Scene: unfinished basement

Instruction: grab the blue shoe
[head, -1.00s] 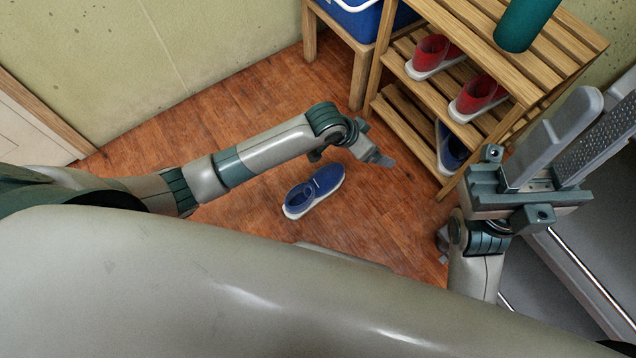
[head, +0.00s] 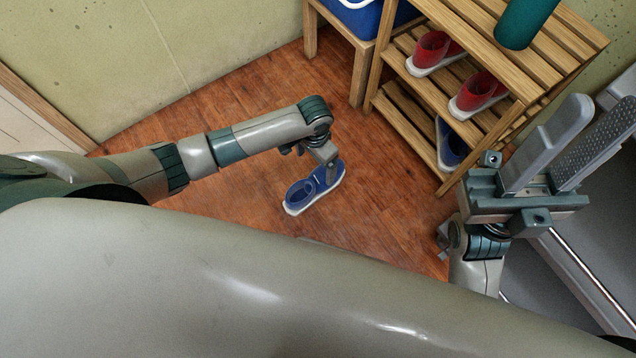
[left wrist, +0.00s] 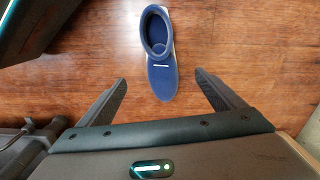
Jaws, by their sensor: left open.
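A blue shoe (head: 303,193) with a white sole lies upright on the wooden floor in the head view. Another blue shoe (head: 449,146) sits on the bottom shelf of the rack. My left gripper (head: 328,176) is over the floor shoe and hides part of it. In the left wrist view the floor shoe (left wrist: 158,50) lies ahead of the spread, empty fingers of the left gripper (left wrist: 160,88), roughly centred between them. My right gripper (head: 543,150) is raised at the right with its fingers apart and nothing between them.
A wooden shoe rack (head: 440,180) at the upper right holds red shoes (head: 478,91) and a teal cylinder (head: 522,22). A blue box (head: 365,14) rests on a wooden stand left of it. The floor (head: 230,105) around the shoe is clear.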

